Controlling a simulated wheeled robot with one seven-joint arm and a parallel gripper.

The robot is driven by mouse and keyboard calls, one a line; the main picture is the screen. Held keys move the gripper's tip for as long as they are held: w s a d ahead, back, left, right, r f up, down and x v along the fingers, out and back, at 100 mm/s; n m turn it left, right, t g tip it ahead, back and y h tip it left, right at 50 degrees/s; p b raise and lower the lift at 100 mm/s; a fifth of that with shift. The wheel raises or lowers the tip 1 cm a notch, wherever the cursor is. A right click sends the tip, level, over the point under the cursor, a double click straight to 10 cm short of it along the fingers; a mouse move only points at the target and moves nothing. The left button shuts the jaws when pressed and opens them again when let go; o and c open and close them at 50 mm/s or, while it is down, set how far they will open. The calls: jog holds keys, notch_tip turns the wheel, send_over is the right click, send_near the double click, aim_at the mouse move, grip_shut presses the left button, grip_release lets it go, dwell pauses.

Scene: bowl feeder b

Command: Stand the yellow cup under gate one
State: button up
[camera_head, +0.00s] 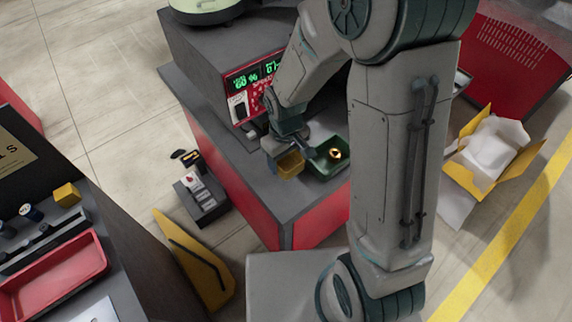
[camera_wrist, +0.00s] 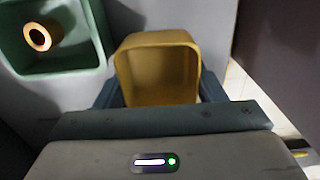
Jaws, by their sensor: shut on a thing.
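The yellow cup (camera_wrist: 158,72) is a squarish open-topped cup, and it looks empty in the wrist view. My gripper (camera_wrist: 160,98) is shut on it, with dark fingers at its two sides. In the head view the cup (camera_head: 290,164) is at the end of my gripper (camera_head: 281,150), over the grey top of the red-sided feeder stand (camera_head: 285,207). I cannot tell whether the cup touches the surface. Gate one is not clearly identifiable; my arm hides part of the feeder.
A green tray (camera_head: 325,166) holding a shiny brass ring (camera_head: 335,154) is just right of the cup. The feeder's lit green display (camera_head: 256,75) is behind. A black device (camera_head: 201,199) stands on the floor at left. A red tray (camera_head: 55,278) lies on the left bench.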

aim_at(285, 164)
jog(key=shift+f, duration=2)
jog(key=shift+f, duration=0.2)
jog(key=o, duration=0.8)
jog(key=shift+r, duration=0.15)
